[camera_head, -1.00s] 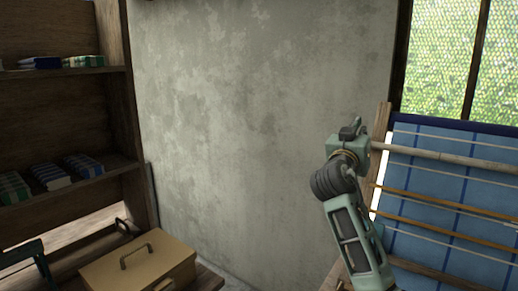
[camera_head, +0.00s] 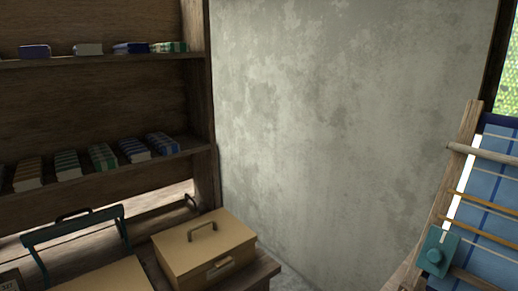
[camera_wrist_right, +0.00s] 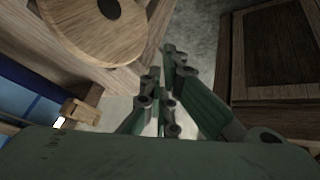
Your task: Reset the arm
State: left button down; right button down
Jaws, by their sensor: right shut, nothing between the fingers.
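My right gripper (camera_wrist_right: 163,66) shows in the right wrist view, its green fingers drawn together with nothing held between them. In the head view only a small teal-green piece (camera_head: 437,252) shows at the lower right, in front of the loom; it looks like part of my right arm. The right gripper's fingers cannot be made out there. My left gripper is in neither view. The handloom (camera_head: 483,200), with blue checked cloth and a wooden frame, stands at the right edge of the head view.
A shelf (camera_head: 100,55) with several folded cloths stands at the left. A tan box with a handle (camera_head: 205,248) sits on the table below it, beside a teal frame (camera_head: 75,228). A round wooden disc (camera_wrist_right: 95,25) and a dark wooden crate (camera_wrist_right: 275,95) flank the right gripper.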

jog(key=s+a+f+n+g+y, duration=0.1)
jog(key=s+a+f+g, duration=0.15)
jog(key=s, duration=0.45)
jog(key=s+a+f+n+g+y, duration=0.1)
jog(key=s+a, duration=0.2)
jog(key=s, duration=0.4)
notch_tip(320, 180, down, 28)
jog(key=s, duration=0.3)
jog(key=s+d+f+g, duration=0.2)
jog(key=s+d+f, duration=0.1)
jog(key=s+f, duration=1.1)
jog(key=shift+s+f, duration=0.15)
jog(key=shift+s, duration=0.8)
